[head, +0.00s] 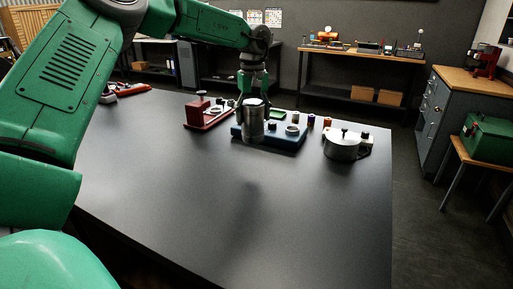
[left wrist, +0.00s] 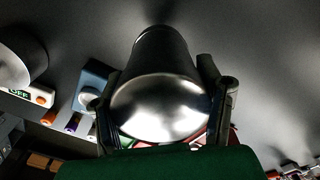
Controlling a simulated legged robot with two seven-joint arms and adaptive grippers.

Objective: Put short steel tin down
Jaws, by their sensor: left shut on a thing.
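The short steel tin (head: 253,122) is a shiny grey cylinder. It is in my left gripper (head: 252,97), whose arm reaches in from the left and points down at the tin. In the left wrist view the tin (left wrist: 160,95) sits between the two fingers, its rounded shiny end towards the camera. In the head view the tin stands in front of part of the blue tray (head: 285,145). Whether its base touches anything is hard to tell. My right gripper is not in view.
A red stand (head: 198,115) is left of the tin. Small coloured pieces line the tray's back. The front of the dark table (head: 250,220) is clear.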

